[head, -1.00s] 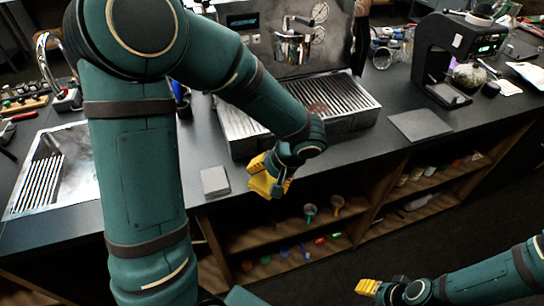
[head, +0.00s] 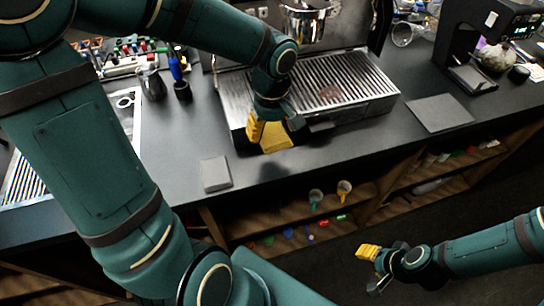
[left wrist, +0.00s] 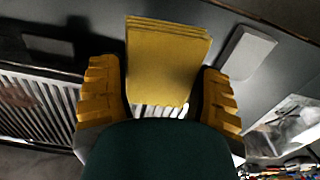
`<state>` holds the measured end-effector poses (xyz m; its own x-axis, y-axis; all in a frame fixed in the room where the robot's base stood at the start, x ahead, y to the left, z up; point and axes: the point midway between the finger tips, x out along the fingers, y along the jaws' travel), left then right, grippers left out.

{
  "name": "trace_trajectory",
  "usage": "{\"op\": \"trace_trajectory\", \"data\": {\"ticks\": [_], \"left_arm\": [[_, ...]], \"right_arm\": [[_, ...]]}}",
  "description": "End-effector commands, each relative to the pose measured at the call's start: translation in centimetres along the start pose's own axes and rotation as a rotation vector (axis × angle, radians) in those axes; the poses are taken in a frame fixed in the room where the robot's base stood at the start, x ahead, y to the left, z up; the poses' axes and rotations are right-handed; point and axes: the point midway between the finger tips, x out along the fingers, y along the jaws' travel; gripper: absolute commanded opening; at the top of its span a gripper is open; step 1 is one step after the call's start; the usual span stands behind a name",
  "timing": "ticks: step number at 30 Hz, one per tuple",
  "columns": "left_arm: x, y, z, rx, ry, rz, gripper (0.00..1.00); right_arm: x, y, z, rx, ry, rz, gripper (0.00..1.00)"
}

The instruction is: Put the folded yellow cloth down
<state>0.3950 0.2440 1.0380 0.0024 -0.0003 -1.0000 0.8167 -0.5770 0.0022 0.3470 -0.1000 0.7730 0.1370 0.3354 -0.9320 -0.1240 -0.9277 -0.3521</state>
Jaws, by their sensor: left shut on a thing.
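The folded yellow cloth (head: 277,137) is held by my left gripper (head: 268,128) in front of the espresso machine's drip tray (head: 335,90). My left gripper is shut on the cloth. In the left wrist view the cloth (left wrist: 167,55) shows its stacked folds, between the two yellow fingers of the gripper (left wrist: 161,95). It appears to be above the dark counter, with a shadow on the counter below it. My right gripper (head: 370,262) is at the lower right, away from the counter; its opening is unclear.
A small grey square pad (head: 215,173) lies near the counter's front edge, left of the cloth. A larger grey mat (head: 440,113) lies at the right. A steel pitcher (head: 151,83) stands left of the machine. Bare counter (head: 330,150) lies in front of the drip tray.

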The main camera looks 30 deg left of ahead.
Motion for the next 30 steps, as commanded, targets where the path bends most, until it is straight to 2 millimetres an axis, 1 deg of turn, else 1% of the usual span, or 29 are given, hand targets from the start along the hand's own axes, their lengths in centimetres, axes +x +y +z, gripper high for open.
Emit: {"op": "trace_trajectory", "data": {"ticks": [6, 9, 14, 17, 21, 23, 24, 25, 26, 29, 30], "left_arm": [[3.5, -0.1, 0.1, 0.001, -0.004, -0.004, 0.39], [4.6, -0.1, 0.1, 0.001, -0.003, -0.004, 0.39], [5.6, -0.1, 0.1, 0.002, -0.002, -0.003, 0.39], [6.9, -0.1, 0.1, 0.001, -0.003, -0.004, 0.39], [9.2, -0.1, 0.1, 0.001, -0.003, -0.003, 0.39], [9.6, -0.1, 0.1, 0.002, -0.002, -0.003, 0.39], [9.7, -0.1, 0.1, 0.002, -0.002, -0.003, 0.35], [9.6, -0.1, 0.1, 0.002, -0.001, -0.002, 0.35], [9.6, -0.1, 0.1, 0.002, -0.001, -0.002, 0.29], [9.5, -0.1, 0.1, 0.002, -0.002, -0.003, 0.29], [9.5, -0.1, 0.1, 0.002, -0.002, -0.003, 0.81]], "right_arm": [[0.9, 0.3, 0.3, -0.002, -0.007, -0.001, 0.47], [1.1, 0.4, 0.5, -0.003, -0.010, -0.001, 0.47], [1.3, 0.5, 0.5, -0.004, -0.011, -0.001, 0.47], [1.6, 0.6, 0.5, -0.004, -0.010, -0.001, 0.47], [2.5, 0.9, 0.5, -0.005, -0.007, -0.001, 0.47], [2.7, 1.0, 0.4, -0.005, -0.006, -0.001, 0.47], [2.7, 1.0, 0.4, -0.005, -0.005, -0.001, 0.47], [2.6, 1.0, 0.4, -0.005, -0.005, -0.001, 0.47], [2.6, 0.9, 0.4, -0.005, -0.005, -0.001, 0.47], [2.5, 0.9, 0.4, -0.005, -0.005, -0.001, 0.47], [2.5, 0.9, 0.4, -0.005, -0.005, -0.001, 0.47]]}}
